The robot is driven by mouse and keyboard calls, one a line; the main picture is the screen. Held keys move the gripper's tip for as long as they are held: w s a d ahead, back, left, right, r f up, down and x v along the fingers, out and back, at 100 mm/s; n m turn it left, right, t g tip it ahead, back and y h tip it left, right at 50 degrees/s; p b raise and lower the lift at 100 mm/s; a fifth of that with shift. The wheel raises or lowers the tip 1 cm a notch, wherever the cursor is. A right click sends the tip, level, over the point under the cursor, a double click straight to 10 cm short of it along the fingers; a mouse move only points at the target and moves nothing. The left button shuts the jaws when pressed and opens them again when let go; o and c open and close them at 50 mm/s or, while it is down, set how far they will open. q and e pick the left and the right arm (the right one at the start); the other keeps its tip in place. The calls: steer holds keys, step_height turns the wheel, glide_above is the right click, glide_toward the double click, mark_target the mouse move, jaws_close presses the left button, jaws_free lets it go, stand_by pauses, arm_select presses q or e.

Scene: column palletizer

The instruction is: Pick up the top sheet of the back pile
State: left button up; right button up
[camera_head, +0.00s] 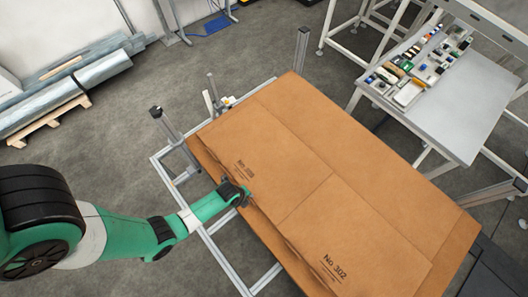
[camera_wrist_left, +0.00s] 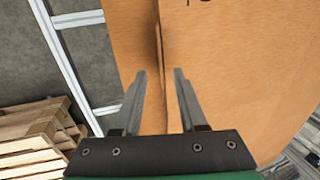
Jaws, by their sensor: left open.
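Brown cardboard sheets lie on a metal-framed stand. The back sheet (camera_head: 270,145), with printing near its left edge that is too small to read surely, tops the back pile. A sheet marked "No 302" (camera_head: 365,225) lies in front of it. My left gripper (camera_head: 243,194) is at the left edge of the cardboard, near the printing. In the left wrist view the gripper (camera_wrist_left: 160,73) is open, its two fingers on either side of a cardboard edge (camera_wrist_left: 161,50). I cannot tell whether they touch it. My right gripper is not in view.
Metal posts (camera_head: 301,48) rise around the stand. A grey workbench (camera_head: 445,112) with small parts stands at the back right. Wrapped stock (camera_head: 50,95) lies on a pallet at the left. A wooden pallet (camera_wrist_left: 35,135) shows in the left wrist view.

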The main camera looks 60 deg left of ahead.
mark_target(249, 198)
arm_select(q)
steer(key=b+x, duration=0.2)
steer(key=x, duration=0.2)
steer(key=shift+a+f+b, duration=0.3)
steer(key=shift+a+b, duration=0.05)
steer(key=shift+b, duration=0.05)
jaws_close()
stand_by(1.0)
